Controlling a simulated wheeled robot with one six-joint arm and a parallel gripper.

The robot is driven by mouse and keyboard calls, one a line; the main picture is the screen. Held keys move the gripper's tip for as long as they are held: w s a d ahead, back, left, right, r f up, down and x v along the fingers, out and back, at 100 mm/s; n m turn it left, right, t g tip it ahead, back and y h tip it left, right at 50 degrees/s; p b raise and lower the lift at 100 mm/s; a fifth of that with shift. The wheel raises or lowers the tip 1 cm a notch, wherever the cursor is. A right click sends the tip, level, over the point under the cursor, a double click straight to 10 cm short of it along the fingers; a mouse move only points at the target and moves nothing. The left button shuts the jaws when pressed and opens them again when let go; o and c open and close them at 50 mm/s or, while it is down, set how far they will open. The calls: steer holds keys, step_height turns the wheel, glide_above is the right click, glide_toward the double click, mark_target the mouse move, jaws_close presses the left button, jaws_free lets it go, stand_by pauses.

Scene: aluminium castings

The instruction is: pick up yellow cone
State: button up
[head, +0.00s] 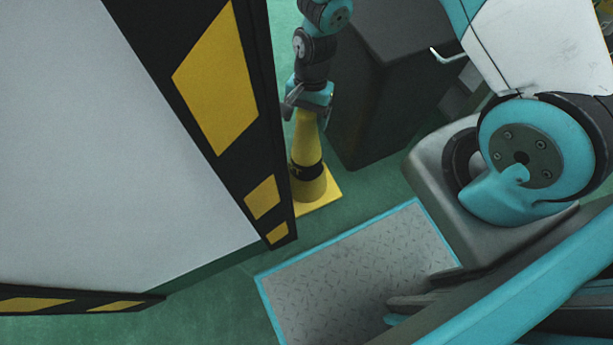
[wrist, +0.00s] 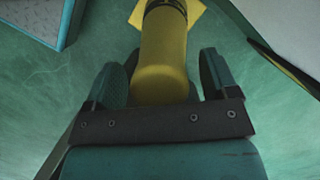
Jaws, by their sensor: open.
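The yellow cone (head: 307,137) stands upright on the green floor with a square yellow base and a black band low on its body. My gripper (head: 308,106) is at the cone's narrow top end. In the wrist view the cone (wrist: 164,50) reaches between the two fingers of my gripper (wrist: 161,74). The fingers are open, one on each side, with a visible gap to the cone on the right; the left gap is narrower. The rest of the cone's base is cut off by the wrist view's top edge.
A large white panel with black and yellow striped edges (head: 215,75) stands close left of the cone. A dark cabinet (head: 385,80) stands close right. Green floor (head: 345,205) shows around the cone's base.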

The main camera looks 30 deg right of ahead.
jaws_close()
steer(key=shift+r, duration=0.1)
steer(key=shift+r, duration=0.1)
stand_by(0.3)
